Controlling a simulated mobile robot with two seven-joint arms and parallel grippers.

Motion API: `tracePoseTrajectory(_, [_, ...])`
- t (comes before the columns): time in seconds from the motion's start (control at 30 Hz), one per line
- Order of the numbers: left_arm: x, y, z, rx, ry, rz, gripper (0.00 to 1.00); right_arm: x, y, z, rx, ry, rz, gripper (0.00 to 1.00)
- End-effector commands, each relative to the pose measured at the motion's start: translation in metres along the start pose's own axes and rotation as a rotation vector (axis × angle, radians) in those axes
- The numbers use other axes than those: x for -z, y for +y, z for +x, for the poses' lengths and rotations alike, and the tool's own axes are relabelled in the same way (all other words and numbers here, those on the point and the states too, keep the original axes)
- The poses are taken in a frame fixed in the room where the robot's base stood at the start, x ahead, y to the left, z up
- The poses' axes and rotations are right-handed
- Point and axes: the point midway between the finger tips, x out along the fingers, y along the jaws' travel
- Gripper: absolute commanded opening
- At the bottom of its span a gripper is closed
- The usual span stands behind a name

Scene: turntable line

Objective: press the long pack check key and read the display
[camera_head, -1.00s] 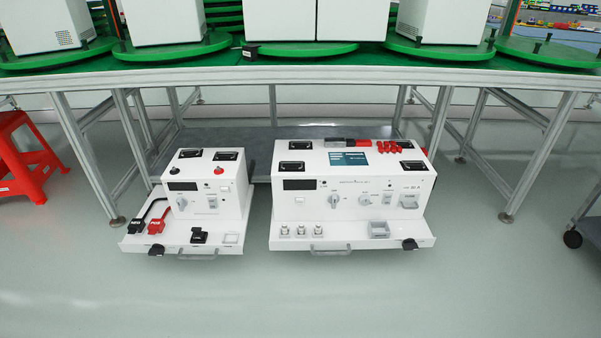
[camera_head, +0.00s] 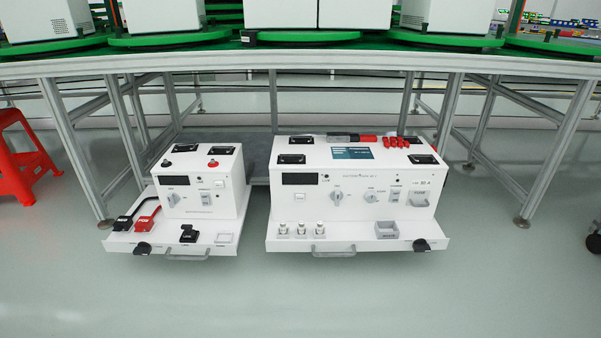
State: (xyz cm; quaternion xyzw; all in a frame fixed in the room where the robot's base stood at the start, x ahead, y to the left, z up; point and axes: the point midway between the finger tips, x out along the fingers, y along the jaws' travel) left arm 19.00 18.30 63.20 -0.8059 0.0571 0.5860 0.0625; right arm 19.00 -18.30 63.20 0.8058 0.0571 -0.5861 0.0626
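Two white test units stand on the floor under the table frame. The larger, longer unit (camera_head: 320,205) is right of centre. It has a dark display (camera_head: 300,178) on its front, with no readable digits, and a blue-green screen (camera_head: 352,153) on top whose text is too small to read. Its front carries knobs (camera_head: 337,196), small switches and a white key (camera_head: 300,197) below the display. The smaller unit (camera_head: 225,203) stands to its left, also with a dark display (camera_head: 174,180). I cannot tell which key is the long pack check key. Neither of my grippers is in view.
The turntable line (camera_head: 300,64) with its green top and white cabinets (camera_head: 290,15) runs above the units on metal legs (camera_head: 545,150). A red stool (camera_head: 25,160) stands at the left. The floor (camera_head: 300,295) in front of the units is clear.

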Motion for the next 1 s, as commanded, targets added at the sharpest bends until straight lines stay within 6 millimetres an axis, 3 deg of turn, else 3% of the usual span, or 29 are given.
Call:
tracePoseTrajectory(0.03, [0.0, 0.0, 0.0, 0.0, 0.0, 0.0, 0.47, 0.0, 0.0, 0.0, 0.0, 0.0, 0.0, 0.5])
tracePoseTrajectory(0.47, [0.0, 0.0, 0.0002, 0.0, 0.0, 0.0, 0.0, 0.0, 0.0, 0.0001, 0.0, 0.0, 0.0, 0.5])
tracePoseTrajectory(1.0, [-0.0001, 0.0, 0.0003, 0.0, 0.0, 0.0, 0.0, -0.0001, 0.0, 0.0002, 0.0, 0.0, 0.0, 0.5])
